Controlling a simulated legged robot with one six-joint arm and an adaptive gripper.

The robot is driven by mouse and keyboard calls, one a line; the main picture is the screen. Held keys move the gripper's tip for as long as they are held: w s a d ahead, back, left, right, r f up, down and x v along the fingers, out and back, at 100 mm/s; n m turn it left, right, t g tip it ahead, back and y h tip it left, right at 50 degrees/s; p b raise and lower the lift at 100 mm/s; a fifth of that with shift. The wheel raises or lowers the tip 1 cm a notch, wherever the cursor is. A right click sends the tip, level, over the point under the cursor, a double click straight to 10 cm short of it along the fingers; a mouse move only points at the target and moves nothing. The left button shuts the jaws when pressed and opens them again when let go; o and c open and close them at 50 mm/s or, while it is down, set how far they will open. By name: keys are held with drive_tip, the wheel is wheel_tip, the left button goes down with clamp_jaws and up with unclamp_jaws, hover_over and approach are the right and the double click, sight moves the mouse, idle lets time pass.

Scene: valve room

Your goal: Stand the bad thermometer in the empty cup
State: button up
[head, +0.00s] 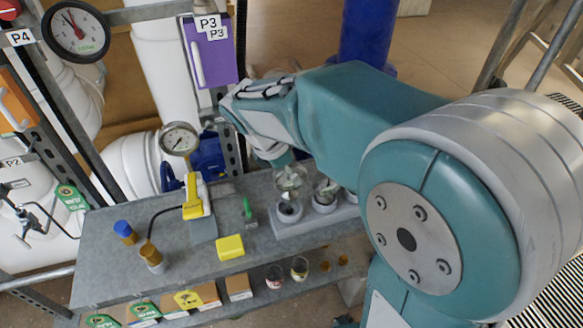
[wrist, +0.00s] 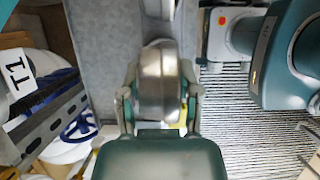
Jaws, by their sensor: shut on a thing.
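My gripper (wrist: 160,105) is shut on a rounded metal-cased thing (wrist: 159,75), which looks like a dial thermometer seen from its edge. Its dial face and stem are not clear, so I cannot tell its reading. In the head view my gripper (head: 272,152) is above the shelf top, close over a grey block (head: 310,222) with a row of cups. The left cup (head: 289,212) is under a shiny round thing (head: 289,178). The middle cup (head: 325,204) also has something shiny at it. The right cup (head: 351,196) is partly hidden by my arm. I cannot tell which cup is empty.
A yellow-handled device (head: 194,200), a yellow block (head: 231,247), a blue-capped bottle (head: 125,232) and an amber bottle (head: 150,256) stand on the grey shelf (head: 95,265). Small glasses (head: 299,268) stand lower.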

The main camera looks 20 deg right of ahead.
drive_tip(key=shift+f, duration=2.5)
idle(0.5)
idle(0.3)
drive_tip(key=o, duration=1.1)
drive_tip(key=shift+c, duration=0.2)
drive_tip(key=v, duration=1.2)
drive_tip(key=m+t+y, duration=0.2)
drive_tip(key=m, duration=0.4)
approach(292, 187)
drive_tip(key=s, duration=0.3)
drive_tip(key=s+d+f+m+t+y, duration=0.1)
drive_tip(key=s+d+m+t+y, duration=0.1)
drive_tip(key=s+m, duration=0.6)
drive_tip(key=shift+s+d+m+t+y, duration=0.35)
drive_tip(key=shift+m+t, duration=0.35)
drive_tip(key=shift+m, duration=1.3)
